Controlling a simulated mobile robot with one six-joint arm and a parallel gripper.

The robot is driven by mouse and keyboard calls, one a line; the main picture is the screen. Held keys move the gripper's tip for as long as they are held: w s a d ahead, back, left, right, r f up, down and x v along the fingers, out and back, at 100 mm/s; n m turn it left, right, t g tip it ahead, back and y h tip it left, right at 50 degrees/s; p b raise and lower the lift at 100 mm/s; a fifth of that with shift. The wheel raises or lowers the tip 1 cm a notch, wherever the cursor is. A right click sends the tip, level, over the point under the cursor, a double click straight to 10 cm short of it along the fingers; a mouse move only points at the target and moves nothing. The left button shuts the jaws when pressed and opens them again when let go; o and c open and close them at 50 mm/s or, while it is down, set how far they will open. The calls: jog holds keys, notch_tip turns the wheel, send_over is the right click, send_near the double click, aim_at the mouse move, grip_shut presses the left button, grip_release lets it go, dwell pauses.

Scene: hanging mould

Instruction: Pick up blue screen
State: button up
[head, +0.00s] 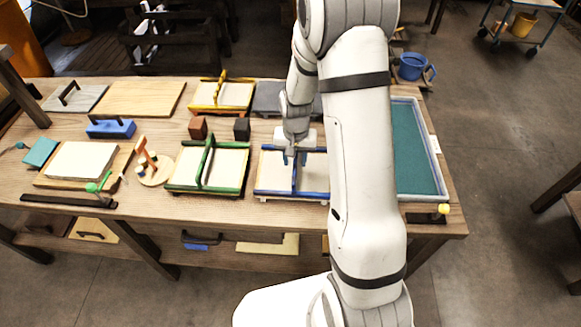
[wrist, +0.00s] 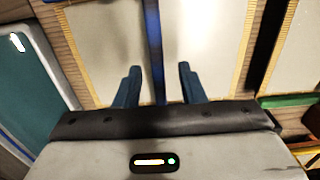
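The blue screen (head: 265,189) lies on the wooden table, a pale panel in a blue frame with a raised blue handle bar across its middle. My arm hides its right part in the head view. My gripper (head: 295,158) is over the middle of the screen, pointing down. In the wrist view the blue bar (wrist: 152,40) runs between the two open fingers of my gripper (wrist: 158,82), with a gap on each side. Whether the fingertips reach down beside the bar is hard to tell.
The green screen (head: 240,172) is close on the left. The yellow screen (head: 236,95) and a grey board (head: 268,98) are behind. A teal-bottomed tray (head: 416,150) is to the right. Brown and black blocks (head: 198,128) stand behind the green screen.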

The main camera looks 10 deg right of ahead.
jog(key=shift+f, duration=1.35)
jog(key=shift+c, duration=0.2)
grip_shut()
